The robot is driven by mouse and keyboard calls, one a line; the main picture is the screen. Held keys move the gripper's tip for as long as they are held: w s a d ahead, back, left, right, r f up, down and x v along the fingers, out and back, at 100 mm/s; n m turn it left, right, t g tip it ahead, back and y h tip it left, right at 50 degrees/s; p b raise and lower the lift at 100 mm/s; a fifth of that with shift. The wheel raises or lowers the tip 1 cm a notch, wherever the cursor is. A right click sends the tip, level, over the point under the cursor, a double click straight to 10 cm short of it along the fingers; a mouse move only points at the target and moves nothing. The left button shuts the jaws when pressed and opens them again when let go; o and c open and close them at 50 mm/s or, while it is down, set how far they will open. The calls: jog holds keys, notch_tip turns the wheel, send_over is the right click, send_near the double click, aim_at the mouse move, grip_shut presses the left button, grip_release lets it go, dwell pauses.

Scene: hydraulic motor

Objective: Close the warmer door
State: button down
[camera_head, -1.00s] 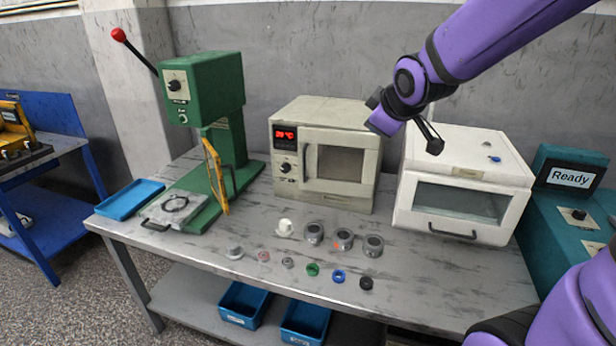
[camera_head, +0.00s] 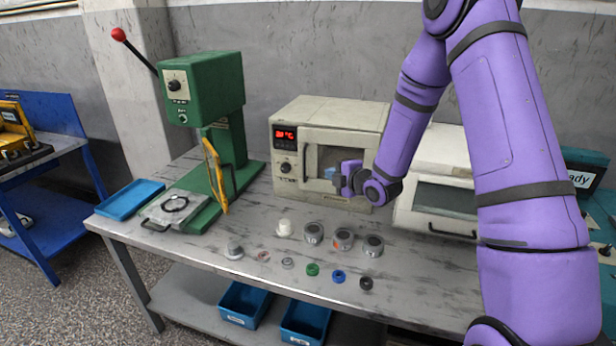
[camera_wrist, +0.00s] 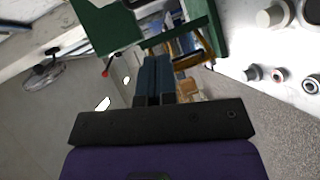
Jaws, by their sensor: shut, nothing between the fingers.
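The beige warmer (camera_head: 312,111) stands at the back middle of the bench, with a red display and a knob on its left. Its windowed door (camera_head: 316,183) has a handle (camera_head: 304,160) on the left side. The door looks flush with the front, but I cannot tell if a small gap remains. My gripper (camera_head: 331,173) is in front of the door's window, pointing left, and hides part of the door's right half. I cannot tell if it touches. In the wrist view my gripper (camera_wrist: 157,62) has its fingers together with nothing between them.
The white windowed box (camera_head: 440,145) stands just right of the warmer, partly behind my arm. The green press (camera_head: 205,90) is to the left, its yellow frame (camera_head: 215,175) facing the bench. Several small parts lie in front, including a white one (camera_head: 284,228). The blue tray (camera_head: 130,198) is far left.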

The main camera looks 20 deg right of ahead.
notch_tip(320, 180, down, 7)
jog(key=n+t+y, duration=0.2)
send_near(305, 172)
jog(key=w+a, duration=0.4)
jog(key=w, duration=0.1)
jog(key=shift+w, duration=0.7)
jog(key=shift+r, duration=0.1)
jog(key=shift+w+d+h, duration=0.15)
jog(key=shift+w+h, duration=0.25)
jog(key=shift+w, duration=0.35)
jog(key=shift+w+d+r+m+t+h, duration=0.1)
jog(key=shift+w+d+m+t+h, duration=0.25)
jog(key=shift+w+m+h, duration=0.25)
jog(key=shift+r, duration=0.1)
